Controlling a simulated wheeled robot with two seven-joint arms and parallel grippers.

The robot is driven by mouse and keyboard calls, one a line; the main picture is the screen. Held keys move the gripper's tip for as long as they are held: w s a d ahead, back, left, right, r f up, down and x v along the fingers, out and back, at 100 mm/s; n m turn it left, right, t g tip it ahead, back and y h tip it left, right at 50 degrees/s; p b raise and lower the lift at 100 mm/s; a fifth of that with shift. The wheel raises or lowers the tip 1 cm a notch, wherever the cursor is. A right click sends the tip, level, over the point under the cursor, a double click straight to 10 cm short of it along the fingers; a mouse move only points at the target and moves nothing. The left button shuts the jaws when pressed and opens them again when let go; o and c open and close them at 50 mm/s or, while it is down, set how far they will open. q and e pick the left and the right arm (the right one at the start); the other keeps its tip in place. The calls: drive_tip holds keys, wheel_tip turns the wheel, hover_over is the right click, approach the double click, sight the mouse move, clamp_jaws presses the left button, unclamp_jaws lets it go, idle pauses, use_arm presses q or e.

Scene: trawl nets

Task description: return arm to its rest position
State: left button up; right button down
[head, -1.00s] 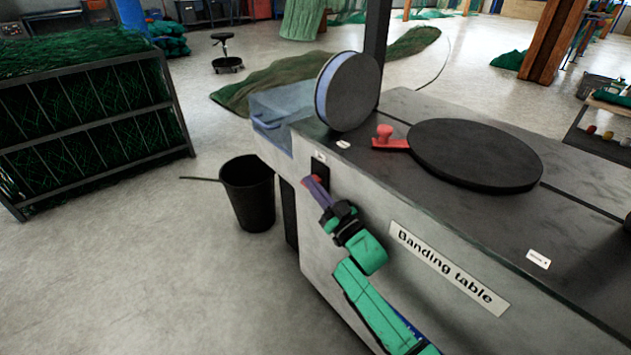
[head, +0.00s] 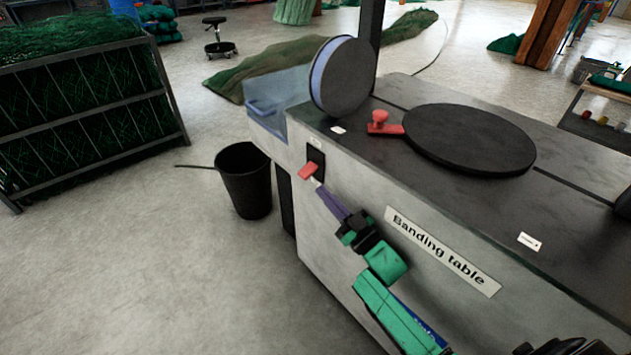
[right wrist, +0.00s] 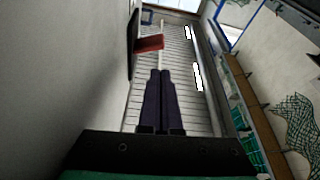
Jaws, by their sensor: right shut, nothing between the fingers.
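My right arm, with a green forearm, comes in from the bottom right in the head view. My right gripper (head: 321,190) has purple fingers, pressed together and empty, in front of the banding table's side. In the right wrist view the shut gripper (right wrist: 160,72) points along the table side. A red handle (head: 308,170) on a black plate (head: 316,158) sits on the table's side, just beyond the fingertips. The handle (right wrist: 149,43) also shows in the right wrist view, past the fingertips, with a small gap. My left gripper is not in view.
The banding table (head: 340,285) fills the right, with a black disc (head: 470,139), an upright wheel (head: 345,78) and a red knob (head: 380,120) on top. A black bin (head: 245,185) stands left of it. A net rack (head: 90,125) is far left. Floor between is clear.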

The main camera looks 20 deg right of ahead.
drive_tip(key=shift+s+d+f, duration=0.1)
drive_tip(key=shift+s, duration=0.1)
idle(0.3)
